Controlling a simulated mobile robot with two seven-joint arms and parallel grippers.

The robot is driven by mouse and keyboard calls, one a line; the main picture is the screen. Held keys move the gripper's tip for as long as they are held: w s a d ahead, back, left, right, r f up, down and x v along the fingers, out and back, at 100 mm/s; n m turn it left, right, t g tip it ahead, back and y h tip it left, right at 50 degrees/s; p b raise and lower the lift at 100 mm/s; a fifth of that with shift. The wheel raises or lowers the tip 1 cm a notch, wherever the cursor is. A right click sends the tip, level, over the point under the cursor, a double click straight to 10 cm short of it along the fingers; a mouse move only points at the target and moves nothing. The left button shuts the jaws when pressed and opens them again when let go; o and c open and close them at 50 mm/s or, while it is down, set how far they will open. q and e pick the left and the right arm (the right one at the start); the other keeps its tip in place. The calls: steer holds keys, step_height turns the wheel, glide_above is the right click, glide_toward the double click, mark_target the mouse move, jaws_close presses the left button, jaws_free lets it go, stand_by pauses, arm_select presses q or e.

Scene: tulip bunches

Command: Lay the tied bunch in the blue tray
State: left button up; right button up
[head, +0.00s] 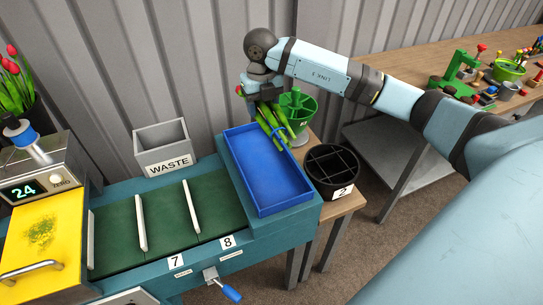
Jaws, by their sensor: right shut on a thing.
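My right gripper (262,95) is shut on the tied bunch (269,122), at the far end of the blue tray (261,187). The bunch shows as thick green stems and leaves, slanting down from the gripper over the tray's far right corner. A bit of red shows at the gripper's left side; the flower heads are mostly hidden. I cannot tell whether the stems touch the tray. The tray is rectangular, and the part of its floor that shows is bare. My left gripper is not in view.
A green bucket (304,108) stands just behind the bunch. A black divided bucket (332,170) marked 2 is right of the tray. A grey WASTE bin (162,142) stands left of it. A green belt with white dividers (140,222) runs left from the tray.

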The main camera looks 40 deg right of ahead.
steer(key=p, duration=0.2)
glide_above(264, 165)
step_height(264, 165, down, 15)
steer(key=shift+f, duration=0.2)
step_height(264, 165, down, 4)
steer(key=shift+f, duration=0.25)
steer(key=shift+f, duration=0.2)
steer(key=o, duration=1)
